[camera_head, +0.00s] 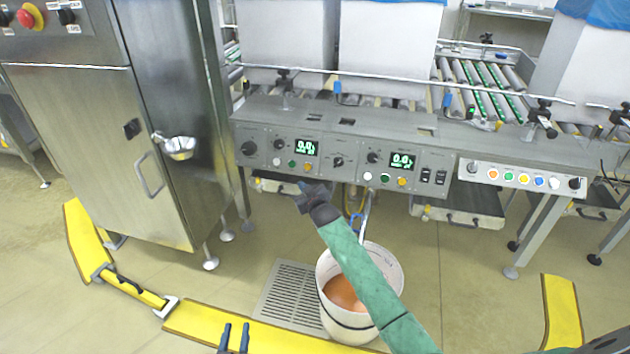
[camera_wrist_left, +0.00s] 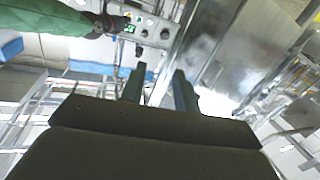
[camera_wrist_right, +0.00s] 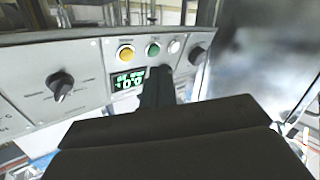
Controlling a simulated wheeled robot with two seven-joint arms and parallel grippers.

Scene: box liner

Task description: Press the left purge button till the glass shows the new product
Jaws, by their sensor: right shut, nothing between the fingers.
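The grey control panel (camera_head: 325,150) has a left section with a green display (camera_head: 306,148) and white (camera_head: 276,161), green (camera_head: 291,164) and yellow (camera_head: 307,167) buttons. These labels are too small to read. My right gripper (camera_head: 313,190) is shut and empty, just below and in front of this section. In the right wrist view its fingers (camera_wrist_right: 158,78) stand beside the display, apart from the yellow (camera_wrist_right: 125,53), green (camera_wrist_right: 152,49) and white (camera_wrist_right: 173,46) buttons. My left gripper (camera_head: 235,338) is open and empty, low at the bottom. I cannot make out the glass clearly.
A white bucket (camera_head: 391,258) with orange-brown contents stands on the floor under my right arm, beside a drain grate (camera_head: 283,300). A steel cabinet (camera_head: 75,150) stands left. A second display (camera_head: 402,161) and its buttons lie right. Yellow barriers (camera_head: 220,327) edge the floor.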

